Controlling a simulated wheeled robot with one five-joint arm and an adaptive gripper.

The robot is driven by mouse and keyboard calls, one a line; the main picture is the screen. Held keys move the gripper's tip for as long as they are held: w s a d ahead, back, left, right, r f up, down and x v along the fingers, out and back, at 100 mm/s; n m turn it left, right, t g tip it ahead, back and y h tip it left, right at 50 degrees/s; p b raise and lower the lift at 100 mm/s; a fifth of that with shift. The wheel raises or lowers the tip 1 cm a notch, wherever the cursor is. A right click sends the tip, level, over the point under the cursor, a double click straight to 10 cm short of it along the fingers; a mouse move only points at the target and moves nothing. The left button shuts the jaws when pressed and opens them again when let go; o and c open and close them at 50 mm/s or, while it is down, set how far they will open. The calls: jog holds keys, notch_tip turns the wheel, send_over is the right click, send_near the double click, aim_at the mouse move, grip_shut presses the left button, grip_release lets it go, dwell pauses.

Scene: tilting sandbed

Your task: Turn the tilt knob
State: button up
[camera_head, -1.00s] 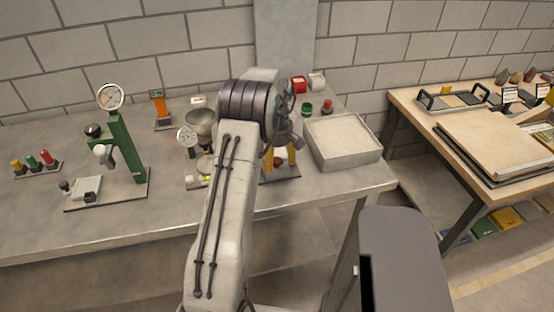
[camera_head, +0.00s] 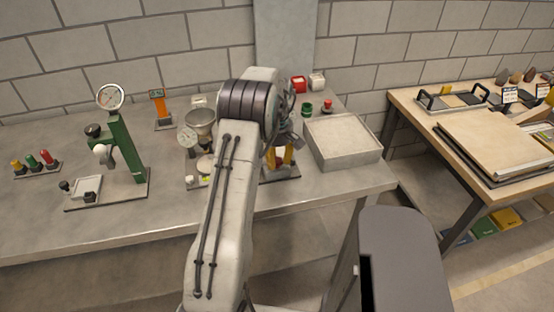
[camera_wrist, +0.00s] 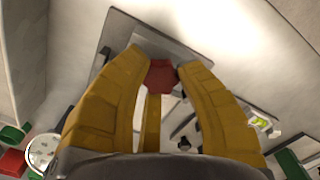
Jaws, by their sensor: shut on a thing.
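The tilt knob is a red, faceted knob (camera_wrist: 161,77) in the upper middle of the wrist view. My gripper (camera_wrist: 160,66) has its two yellow fingers closed on either side of it, touching it. The knob sits in front of a grey plate (camera_wrist: 175,42). In the head view my gripper (camera_head: 281,157) is at the bench's front right part, just left of the sandbed tray (camera_head: 378,155), partly hidden by my arm. The knob is mostly hidden there by my fingers.
A funnel stand (camera_head: 201,120) and a dial gauge (camera_head: 187,137) stand close to the left of my arm. A green press (camera_head: 124,150) is further left. Small red, white and green containers stand behind the tray. A wooden table (camera_head: 430,125) is at the right.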

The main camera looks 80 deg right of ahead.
jog(key=shift+a+f, duration=0.1)
jog(key=m, duration=0.6)
jog(key=shift+b, duration=0.35)
jog(key=m, duration=1.1)
jog(key=shift+m+b, duration=0.3)
jog(key=shift+m, duration=0.1)
jog(key=m, duration=0.5)
jog(key=shift+m, duration=0.4)
jog(key=o, duration=1.2)
